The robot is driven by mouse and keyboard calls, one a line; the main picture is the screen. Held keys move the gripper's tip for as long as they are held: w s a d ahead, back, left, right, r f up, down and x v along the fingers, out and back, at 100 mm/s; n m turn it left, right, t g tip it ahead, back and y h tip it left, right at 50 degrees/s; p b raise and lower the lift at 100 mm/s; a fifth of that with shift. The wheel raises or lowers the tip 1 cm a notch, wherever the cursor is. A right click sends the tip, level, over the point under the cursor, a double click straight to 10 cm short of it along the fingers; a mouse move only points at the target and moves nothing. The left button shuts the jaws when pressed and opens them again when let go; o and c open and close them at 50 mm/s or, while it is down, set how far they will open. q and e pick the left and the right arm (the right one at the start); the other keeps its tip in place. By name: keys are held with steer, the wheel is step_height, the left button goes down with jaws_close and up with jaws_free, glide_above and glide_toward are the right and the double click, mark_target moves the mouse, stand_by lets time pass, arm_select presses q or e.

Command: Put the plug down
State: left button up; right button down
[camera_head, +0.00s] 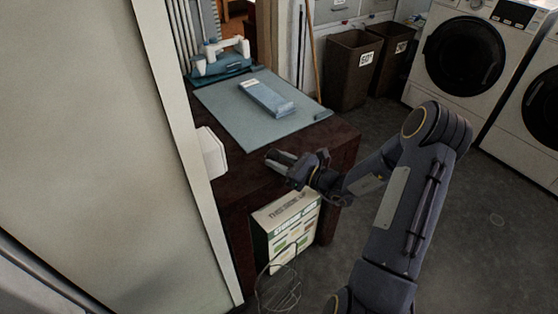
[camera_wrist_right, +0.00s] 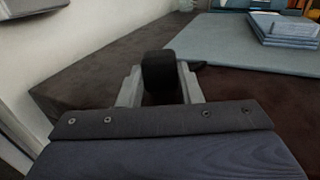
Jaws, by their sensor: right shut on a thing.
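The plug (camera_wrist_right: 159,68) is a small black block in the right wrist view, between the two grey fingers of my right gripper (camera_wrist_right: 160,88). My right gripper is shut on it. In the head view my right gripper (camera_head: 280,160) is over the near edge of the dark brown table (camera_head: 235,178); the plug is too small to make out there. I cannot tell whether the plug touches the table top. My left gripper is in neither view.
A blue-grey mat (camera_head: 222,100) on the table bears a flat blue object (camera_head: 266,97). A teal-and-white device (camera_head: 220,60) stands behind. A white box (camera_head: 211,152) is on the wall edge at left. A carton (camera_head: 290,225) stands below. Bare table lies around my gripper.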

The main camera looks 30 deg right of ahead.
steer(key=c, duration=1)
jaws_free()
steer(key=shift+f, duration=0.25)
steer(key=shift+r, duration=0.1)
steer(key=shift+r+p, duration=0.35)
steer(key=shift+p, duration=0.1)
steer(key=shift+s+d+r, duration=0.1)
steer(key=shift+s+r, duration=0.1)
steer(key=shift+r, duration=0.1)
steer(key=v, duration=1.1)
steer(key=s+a+r+n+g+y, duration=0.25)
steer(key=a+r+n+g, duration=0.2)
steer(key=a+n, duration=0.3)
steer(key=s+a+r+n+g+y, duration=0.2)
steer(key=s+a+r+n+g, duration=0.15)
steer(key=a+n+g, duration=0.35)
steer(key=s+a+r+n+h, duration=0.1)
steer(key=s+n+h, duration=0.2)
steer(key=s+n, duration=0.1)
steer(key=s+a+r+n+t+h, duration=0.1)
steer(key=s+n+h, duration=0.2)
steer(key=s+n, duration=0.1)
steer(key=s+a+r+n+h, duration=0.1)
steer(key=s+n+h, duration=0.2)
steer(key=s+n, duration=0.2)
steer(key=shift+n, duration=0.75)
